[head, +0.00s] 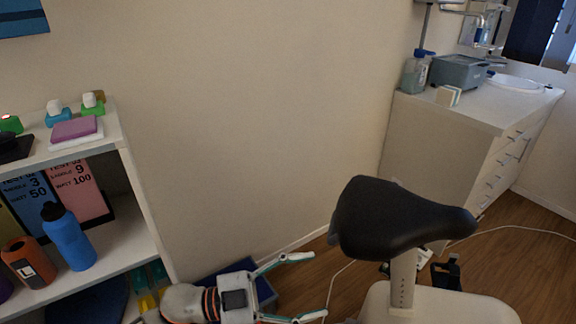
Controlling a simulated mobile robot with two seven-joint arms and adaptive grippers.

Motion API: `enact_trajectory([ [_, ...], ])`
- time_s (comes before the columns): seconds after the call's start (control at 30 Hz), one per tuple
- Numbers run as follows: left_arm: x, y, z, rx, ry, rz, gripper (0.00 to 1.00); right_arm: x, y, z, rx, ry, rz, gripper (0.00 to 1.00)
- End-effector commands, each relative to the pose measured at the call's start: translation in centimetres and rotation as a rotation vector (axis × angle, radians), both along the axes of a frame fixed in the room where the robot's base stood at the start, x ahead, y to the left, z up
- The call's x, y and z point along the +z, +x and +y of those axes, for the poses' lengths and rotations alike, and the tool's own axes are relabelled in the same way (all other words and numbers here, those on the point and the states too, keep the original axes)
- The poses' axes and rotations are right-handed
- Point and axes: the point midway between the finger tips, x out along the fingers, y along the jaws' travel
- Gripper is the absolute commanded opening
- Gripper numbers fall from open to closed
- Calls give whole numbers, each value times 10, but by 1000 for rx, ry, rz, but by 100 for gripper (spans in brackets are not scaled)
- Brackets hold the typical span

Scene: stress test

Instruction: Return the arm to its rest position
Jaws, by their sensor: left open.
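My left arm comes in from the bottom edge, left of centre, in the head view. My left gripper (314,287) points right, low above the wooden floor. Its two pale, green-edged fingers are spread wide, with nothing between them. The lower finger reaches the bottom edge of the picture. Most of the arm is hidden below the picture. My right gripper does not show.
A black bike saddle (385,218) on a pale stand is right of my gripper. A dark blue box (240,268) lies behind my gripper. A white shelf (131,150) with bottles stands left. A white cabinet (440,137) stands back right. A white cable (518,229) crosses the floor.

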Motion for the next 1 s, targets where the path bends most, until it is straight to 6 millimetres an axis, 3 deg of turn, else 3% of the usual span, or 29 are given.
enact_trajectory([
  [0.1,14,15,16,215,-115,54,65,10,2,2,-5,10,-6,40],
  [0.2,6,29,41,406,-160,121,65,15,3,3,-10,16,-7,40],
  [0.33,-26,36,85,651,-155,240,65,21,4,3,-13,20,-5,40],
  [0.43,-64,28,122,826,-103,354,65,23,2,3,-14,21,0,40],
  [0.57,-125,-5,171,1016,14,526,65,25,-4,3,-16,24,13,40],
  [0.7,-181,-57,210,1138,156,693,65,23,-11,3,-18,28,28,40],
  [0.83,-212,-97,230,1186,252,797,65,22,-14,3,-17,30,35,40],
  [1.0,-228,-121,240,1203,307,855,65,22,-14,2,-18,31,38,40],
])
